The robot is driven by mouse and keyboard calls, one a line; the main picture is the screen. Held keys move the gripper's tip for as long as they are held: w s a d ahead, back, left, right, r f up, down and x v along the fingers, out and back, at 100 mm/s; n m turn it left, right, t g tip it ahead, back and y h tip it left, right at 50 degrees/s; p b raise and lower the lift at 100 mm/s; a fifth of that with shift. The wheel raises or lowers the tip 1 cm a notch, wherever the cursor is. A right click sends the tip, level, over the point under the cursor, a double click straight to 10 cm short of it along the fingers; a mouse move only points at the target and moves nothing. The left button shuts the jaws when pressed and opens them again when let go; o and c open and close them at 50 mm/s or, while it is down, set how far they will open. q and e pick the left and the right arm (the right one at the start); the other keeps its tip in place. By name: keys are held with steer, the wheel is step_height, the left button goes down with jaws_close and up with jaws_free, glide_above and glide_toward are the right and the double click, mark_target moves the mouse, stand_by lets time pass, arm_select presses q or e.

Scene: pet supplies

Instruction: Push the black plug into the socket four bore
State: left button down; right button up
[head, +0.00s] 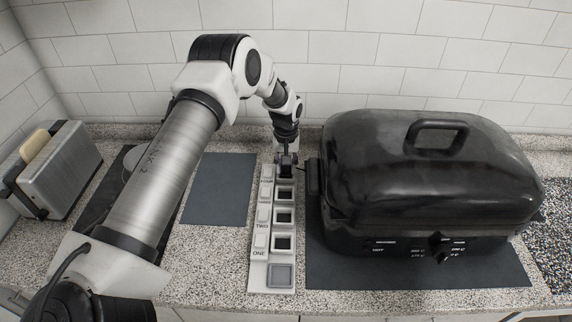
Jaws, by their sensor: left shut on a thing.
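A pale socket strip (258,277) runs away from me along the counter, with square dark-rimmed bores and raised labels beside them; ONE and TWO are readable. Bore one (282,243), bore two (284,216) and the third bore (285,193) show open. My left gripper (287,160) points down over the far end of the strip, at the fourth position. It is shut on the black plug (287,171), which shows only as a small dark shape below the fingers. The fourth bore is mostly hidden there, and I cannot tell how deep the plug sits. My right gripper is out of view.
A large black roaster (430,175) stands close to the strip's right on a dark mat (420,275). A toaster (62,170) with bread stands at far left. A grey mat (220,190) lies bare left of the strip. A tiled wall closes the back.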

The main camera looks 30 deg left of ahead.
arm_select(q)
steer(key=shift+f, duration=0.15)
steer(key=c, duration=0.7)
jaws_free()
step_height(320, 180, up, 12)
